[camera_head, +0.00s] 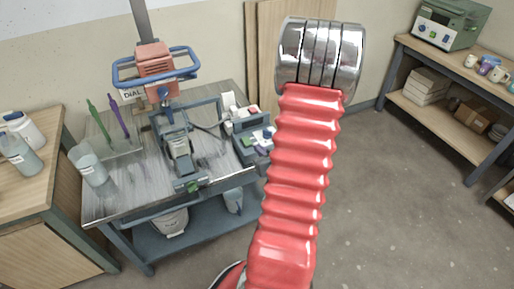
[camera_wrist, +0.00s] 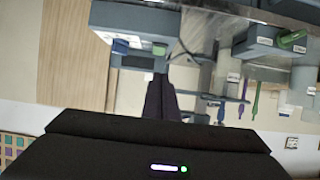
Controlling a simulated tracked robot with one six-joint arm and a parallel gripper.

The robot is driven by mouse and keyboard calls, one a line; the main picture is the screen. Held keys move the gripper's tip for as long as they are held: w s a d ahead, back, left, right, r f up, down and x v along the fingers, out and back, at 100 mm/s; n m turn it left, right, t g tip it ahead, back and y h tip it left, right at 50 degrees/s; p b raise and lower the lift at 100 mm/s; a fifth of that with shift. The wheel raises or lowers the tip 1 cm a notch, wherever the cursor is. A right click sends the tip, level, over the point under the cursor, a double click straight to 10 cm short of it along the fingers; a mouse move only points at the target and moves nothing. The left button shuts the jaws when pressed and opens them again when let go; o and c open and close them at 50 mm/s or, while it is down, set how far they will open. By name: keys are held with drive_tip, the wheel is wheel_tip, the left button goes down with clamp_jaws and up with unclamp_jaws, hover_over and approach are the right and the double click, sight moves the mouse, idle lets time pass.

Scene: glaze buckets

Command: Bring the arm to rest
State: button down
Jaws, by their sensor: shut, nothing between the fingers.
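My arm rises through the middle of the head camera view as a red ribbed sleeve with a shiny metal joint at its upper end. My gripper is not visible in that view. In the wrist view my gripper (camera_wrist: 161,80) shows as two dark fingers lying together beyond a wide black housing. The fingers are shut with nothing between them. The wrist picture appears upside down, with a grey box-like device (camera_wrist: 135,22) near the fingertips in the picture; I cannot tell the distance.
A metal-topped workbench (camera_head: 105,208) carries a stand with a red motor head (camera_head: 154,60), a clear beaker (camera_head: 89,165) and grey devices. A wooden cabinet (camera_head: 30,190) stands left. A wooden shelf (camera_head: 440,115) holds a green machine (camera_head: 449,22) and mugs. Open floor (camera_head: 390,220) lies right of my arm.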

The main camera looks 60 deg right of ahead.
idle(0.3)
drive_tip(key=s+a+f+m+g+y, duration=0.2)
drive_tip(key=s+f+g, duration=0.55)
drive_tip(key=s, duration=0.25)
drive_tip(key=w+a+r+n+y, duration=0.1)
drive_tip(key=w+a+r+n, duration=0.1)
drive_tip(key=a+r, duration=0.8)
drive_tip(key=w+a+r+n+t+y, duration=0.1)
drive_tip(key=w+a+r+n+y, duration=0.1)
drive_tip(key=a+r, duration=0.8)
drive_tip(key=w+a+r+n+y, duration=0.1)
drive_tip(key=a+r+n, duration=0.3)
drive_tip(key=a+r, duration=0.6)
drive_tip(key=w+a, duration=0.1)
drive_tip(key=a, duration=0.9)
drive_tip(key=shift+w+t+y, duration=0.3)
drive_tip(key=shift+w+t, duration=0.05)
